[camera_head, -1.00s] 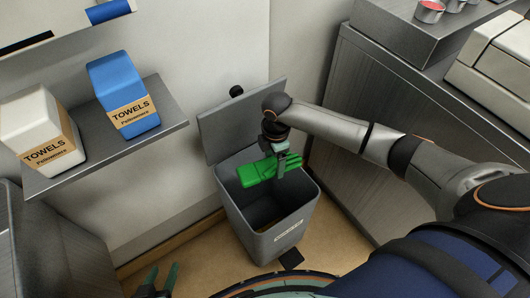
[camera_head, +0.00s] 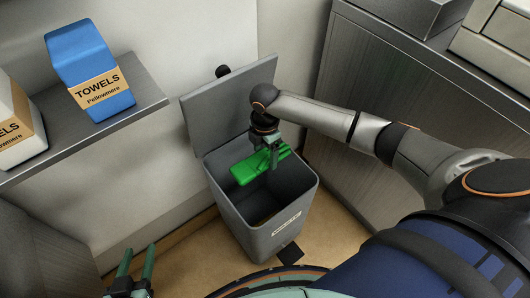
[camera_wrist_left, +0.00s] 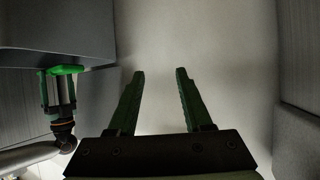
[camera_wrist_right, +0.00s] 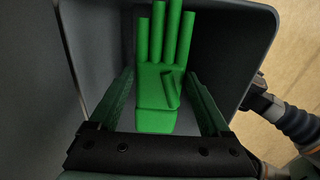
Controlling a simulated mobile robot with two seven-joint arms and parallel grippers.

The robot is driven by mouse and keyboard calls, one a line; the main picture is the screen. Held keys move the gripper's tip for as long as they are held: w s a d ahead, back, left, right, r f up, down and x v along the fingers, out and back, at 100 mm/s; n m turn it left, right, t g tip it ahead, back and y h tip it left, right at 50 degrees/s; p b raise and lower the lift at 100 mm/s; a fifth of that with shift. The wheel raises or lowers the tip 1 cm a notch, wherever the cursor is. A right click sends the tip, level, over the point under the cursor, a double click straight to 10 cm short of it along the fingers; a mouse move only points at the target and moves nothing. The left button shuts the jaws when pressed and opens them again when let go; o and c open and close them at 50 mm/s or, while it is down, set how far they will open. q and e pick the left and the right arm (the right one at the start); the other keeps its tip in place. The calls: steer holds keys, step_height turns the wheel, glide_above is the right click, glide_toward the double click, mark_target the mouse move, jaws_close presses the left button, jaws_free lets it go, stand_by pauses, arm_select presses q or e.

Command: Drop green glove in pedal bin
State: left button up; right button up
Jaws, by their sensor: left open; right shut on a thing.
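The green glove (camera_head: 247,170) is over the open mouth of the grey pedal bin (camera_head: 245,235). My right gripper (camera_head: 273,158) is shut on it. In the right wrist view the glove (camera_wrist_right: 160,95) lies between the two fingers, its finger ends pointing away, with the bin's inner walls around it. The bin's lid (camera_head: 228,105) stands raised at the back. Whether the glove is just above or just below the rim is hard to tell. My left gripper (camera_head: 137,260) is open and empty at the lower left; its fingers also show in the left wrist view (camera_wrist_left: 159,85).
A shelf (camera_head: 135,105) on the left wall holds a blue towels pack (camera_head: 90,72) and a white towels pack (camera_head: 15,125). A grey cabinet (camera_head: 395,110) stands right of the bin. The bin's black pedal (camera_head: 289,254) is at its front foot.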

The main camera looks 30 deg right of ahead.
mark_target(265, 156)
arm_select(q)
steer(key=shift+w+a+r+t+b, duration=0.15)
steer(key=shift+w+r+t, duration=0.2)
steer(key=shift+r, duration=0.2)
steer(key=shift+w+d+r+t+b, duration=0.15)
steer(key=shift+w+r+t, duration=0.15)
steer(key=shift+r, duration=0.2)
steer(key=shift+w+a+r+t+b, duration=0.15)
steer(key=shift+w+r+t, duration=0.15)
steer(key=shift+r, duration=0.25)
arm_select(e)
steer(key=shift+f, duration=0.55)
steer(key=o, duration=1.2)
steer(key=shift+r, duration=0.3)
step_height(265, 156, up, 5)
steer(key=shift+f+p, duration=0.1)
steer(key=shift+p, duration=0.85)
arm_select(q)
steer(key=s+f+g+p, duration=0.2)
steer(key=s+f+g, duration=0.2)
steer(key=f, duration=0.3)
steer(key=shift+s+d+n, duration=0.3)
steer(key=shift+s+d, duration=0.1)
steer(key=shift+s, duration=0.45)
arm_select(e)
step_height(265, 156, up, 7)
steer(key=shift+r, duration=0.1)
